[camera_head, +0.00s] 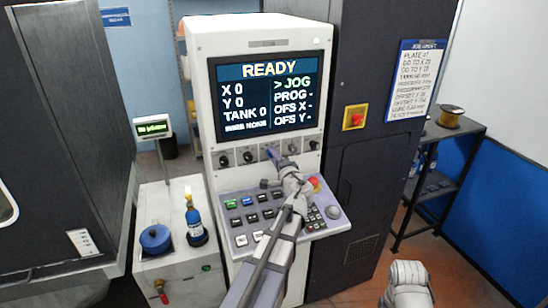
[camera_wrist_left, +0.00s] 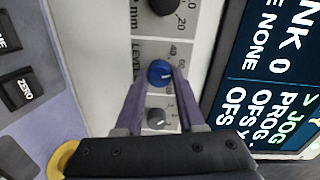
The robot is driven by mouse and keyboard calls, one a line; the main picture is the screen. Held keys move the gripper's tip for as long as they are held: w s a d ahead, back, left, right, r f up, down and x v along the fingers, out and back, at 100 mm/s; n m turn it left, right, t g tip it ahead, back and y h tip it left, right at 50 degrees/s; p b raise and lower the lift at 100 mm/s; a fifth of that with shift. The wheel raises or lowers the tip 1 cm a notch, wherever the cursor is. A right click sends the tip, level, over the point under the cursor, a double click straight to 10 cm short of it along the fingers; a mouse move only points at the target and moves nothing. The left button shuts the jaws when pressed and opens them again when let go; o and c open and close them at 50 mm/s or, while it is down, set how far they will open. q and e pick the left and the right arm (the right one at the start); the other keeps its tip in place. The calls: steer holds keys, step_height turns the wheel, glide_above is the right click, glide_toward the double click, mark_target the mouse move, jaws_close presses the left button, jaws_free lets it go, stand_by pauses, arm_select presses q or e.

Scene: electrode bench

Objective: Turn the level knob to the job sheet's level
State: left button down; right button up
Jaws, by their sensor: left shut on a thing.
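The level knob (camera_wrist_left: 160,72) is blue and sits on a light panel marked LEVEL, with a scale around it. My left gripper (camera_wrist_left: 158,85) has one finger on each side of the knob and is shut on it. In the head view, my left gripper (camera_head: 275,160) reaches the row of knobs below the screen and partly hides them. The screen (camera_head: 270,95) reads READY, X 0, Y 0 and TANK 0, with a mark at JOG. The job sheet (camera_head: 415,80) hangs at the right; its small lines are too blurred to read surely.
Another dark knob (camera_wrist_left: 163,5) and a small grey knob (camera_wrist_left: 157,118) flank the level knob closely. Below is a keypad (camera_head: 250,217) with a red button (camera_head: 314,184). A blue bottle (camera_head: 195,222) stands on the left cabinet. A spool (camera_head: 451,116) sits on the right shelf.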

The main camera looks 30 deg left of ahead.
arm_select(q)
steer(key=c, duration=0.5)
jaws_free()
steer(key=shift+v, duration=3.95)
arm_select(e)
steer(key=shift+r, duration=0.15)
arm_select(q)
steer(key=shift+f, duration=0.15)
